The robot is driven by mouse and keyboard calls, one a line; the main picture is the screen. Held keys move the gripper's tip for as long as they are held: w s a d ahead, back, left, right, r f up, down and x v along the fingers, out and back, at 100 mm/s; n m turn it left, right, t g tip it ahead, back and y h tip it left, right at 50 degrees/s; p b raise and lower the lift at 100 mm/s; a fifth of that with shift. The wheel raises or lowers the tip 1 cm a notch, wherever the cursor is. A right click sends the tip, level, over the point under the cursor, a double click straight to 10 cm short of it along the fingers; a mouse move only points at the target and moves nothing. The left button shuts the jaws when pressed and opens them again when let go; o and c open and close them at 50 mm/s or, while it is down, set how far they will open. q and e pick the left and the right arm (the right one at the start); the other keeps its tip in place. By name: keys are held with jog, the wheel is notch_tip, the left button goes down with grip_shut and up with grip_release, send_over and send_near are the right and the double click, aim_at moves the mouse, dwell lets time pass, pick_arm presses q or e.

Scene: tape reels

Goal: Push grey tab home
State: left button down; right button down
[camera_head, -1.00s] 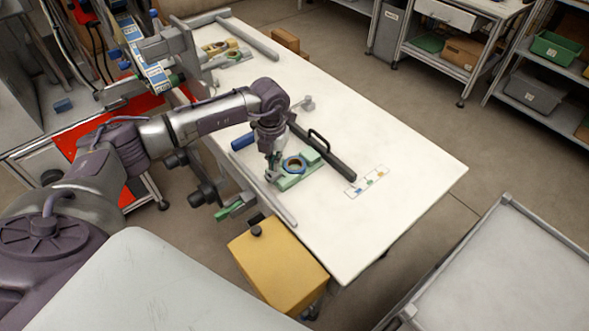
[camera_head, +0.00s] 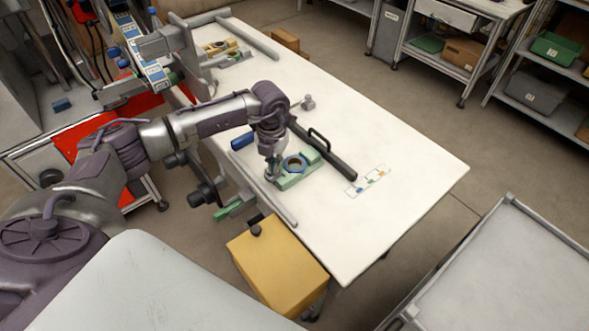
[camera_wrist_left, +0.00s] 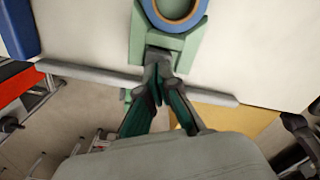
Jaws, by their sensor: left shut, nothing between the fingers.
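A green fixture (camera_head: 312,156) lies on the white table, with a blue-rimmed reel (camera_head: 294,163) seated on it. In the left wrist view the fixture (camera_wrist_left: 137,42) and part of the reel (camera_wrist_left: 196,17) show at the top. My left gripper (camera_head: 271,174) points down at the fixture's near left end. In the left wrist view its fingertips (camera_wrist_left: 158,72) are together with nothing between them, right at the fixture's notched end. My right gripper is not in view.
A dark bar with a handle (camera_head: 335,157) lies just behind the fixture. A grey rail (camera_head: 262,195) runs along the table's near edge. The table's right part is clear beyond a small printed label (camera_head: 367,181).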

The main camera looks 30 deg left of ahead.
pick_arm(q)
jog(key=shift+f+b, duration=0.45)
jog(key=shift+f, duration=0.1)
dwell(1.0)
notch_tip(320, 180, up, 7)
jog(key=p, duration=0.5)
jog(key=shift+r, duration=0.1)
jog(key=shift+s, duration=0.1)
dwell(0.5)
